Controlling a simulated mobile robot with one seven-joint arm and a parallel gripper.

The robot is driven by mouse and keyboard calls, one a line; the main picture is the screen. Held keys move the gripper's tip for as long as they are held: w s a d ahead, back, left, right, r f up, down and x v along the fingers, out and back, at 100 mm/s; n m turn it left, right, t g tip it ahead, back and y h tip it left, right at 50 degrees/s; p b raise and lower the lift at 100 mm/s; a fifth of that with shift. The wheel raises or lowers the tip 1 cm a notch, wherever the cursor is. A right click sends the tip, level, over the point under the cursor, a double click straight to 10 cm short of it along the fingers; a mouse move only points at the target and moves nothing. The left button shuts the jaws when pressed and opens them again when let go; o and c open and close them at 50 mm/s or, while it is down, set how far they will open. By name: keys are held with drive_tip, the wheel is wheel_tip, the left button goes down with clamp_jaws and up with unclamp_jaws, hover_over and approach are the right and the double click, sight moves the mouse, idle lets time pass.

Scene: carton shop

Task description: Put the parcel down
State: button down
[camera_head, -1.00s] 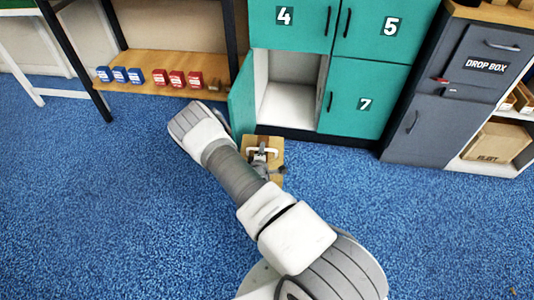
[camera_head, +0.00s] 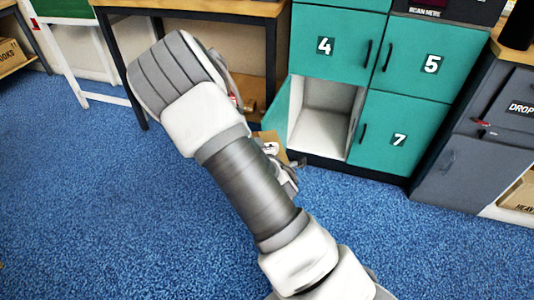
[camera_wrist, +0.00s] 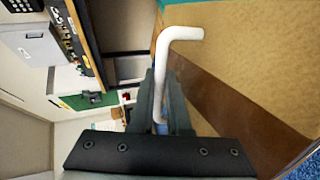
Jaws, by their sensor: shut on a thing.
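The parcel, a tan box (camera_head: 266,137) with a white handle, is mostly hidden behind my arm in the head view. In the wrist view the parcel (camera_wrist: 258,60) fills the right side, with a dark brown band. Its bent white handle (camera_wrist: 172,50) runs down between the fingers of my gripper (camera_wrist: 160,115). My gripper is shut on this handle. In the head view my gripper (camera_head: 287,172) is mostly hidden by my arm, in front of the open locker (camera_head: 322,122). The locker's inside looks empty, and its door (camera_head: 283,112) is swung out to the left.
Shut green lockers 4 (camera_head: 325,45), 5 (camera_head: 431,62) and 7 (camera_head: 399,139) surround the open one. A grey drop box (camera_head: 464,145) stands to the right. A wooden table (camera_head: 215,8) stands behind my arm. The blue carpet (camera_head: 90,200) in front is clear.

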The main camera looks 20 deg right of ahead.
drive_tip(key=shift+s+a+r, duration=0.1)
drive_tip(key=shift+a+r, duration=0.15)
drive_tip(key=shift+r, duration=0.3)
drive_tip(key=shift+s+a+r, duration=0.1)
drive_tip(key=shift+a+r, duration=0.15)
drive_tip(key=shift+r, duration=0.3)
drive_tip(key=shift+d+f, duration=0.15)
drive_tip(key=shift+f, duration=0.1)
